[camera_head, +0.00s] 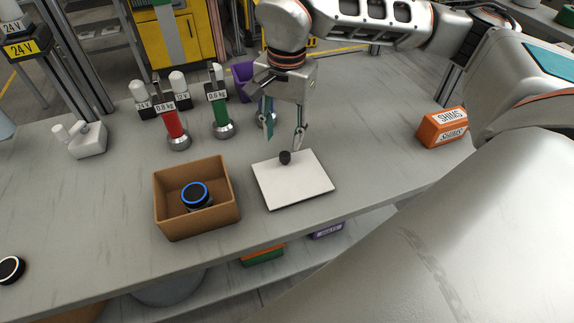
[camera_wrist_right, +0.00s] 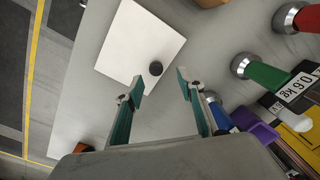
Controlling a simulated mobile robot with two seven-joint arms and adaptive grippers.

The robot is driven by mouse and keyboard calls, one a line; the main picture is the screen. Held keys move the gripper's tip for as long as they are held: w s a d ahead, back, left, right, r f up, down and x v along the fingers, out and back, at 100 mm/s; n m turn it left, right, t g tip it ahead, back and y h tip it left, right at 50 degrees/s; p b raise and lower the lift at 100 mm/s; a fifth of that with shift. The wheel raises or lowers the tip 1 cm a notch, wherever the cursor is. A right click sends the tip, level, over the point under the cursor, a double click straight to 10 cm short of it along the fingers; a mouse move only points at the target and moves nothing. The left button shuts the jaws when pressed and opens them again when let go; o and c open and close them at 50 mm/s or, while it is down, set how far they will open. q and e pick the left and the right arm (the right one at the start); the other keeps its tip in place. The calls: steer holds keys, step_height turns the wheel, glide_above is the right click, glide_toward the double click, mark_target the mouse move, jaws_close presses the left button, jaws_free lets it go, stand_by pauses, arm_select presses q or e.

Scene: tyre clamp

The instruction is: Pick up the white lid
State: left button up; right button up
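The white lid (camera_head: 293,184) is a flat square plate with a small black knob (camera_head: 285,157) near its far edge. It lies on the grey workbench to the right of the open brown box (camera_head: 167,211). In the right wrist view the lid (camera_wrist_right: 135,45) is at the upper left and its knob (camera_wrist_right: 156,68) is just beyond the fingertips. My right gripper (camera_head: 284,140) is open and empty, above the bench just behind the knob. Its spread fingers also show in the right wrist view (camera_wrist_right: 160,82). My left gripper is not in view.
A dark round part with a blue ring (camera_head: 195,194) sits inside the box. Red (camera_head: 174,128) and green-handled (camera_head: 221,117) tools stand behind it. A purple item (camera_head: 242,80) is close behind my right gripper. An orange SHIMS box (camera_head: 443,128) stands at right; bench between is clear.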

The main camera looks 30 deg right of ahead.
mark_target(285, 154)
steer(key=f, duration=0.5)
steer(key=shift+s+d, duration=0.2)
steer(key=shift+s, duration=0.15)
steer(key=shift+w+f, duration=0.15)
steer(key=shift+f, duration=0.4)
jaws_close()
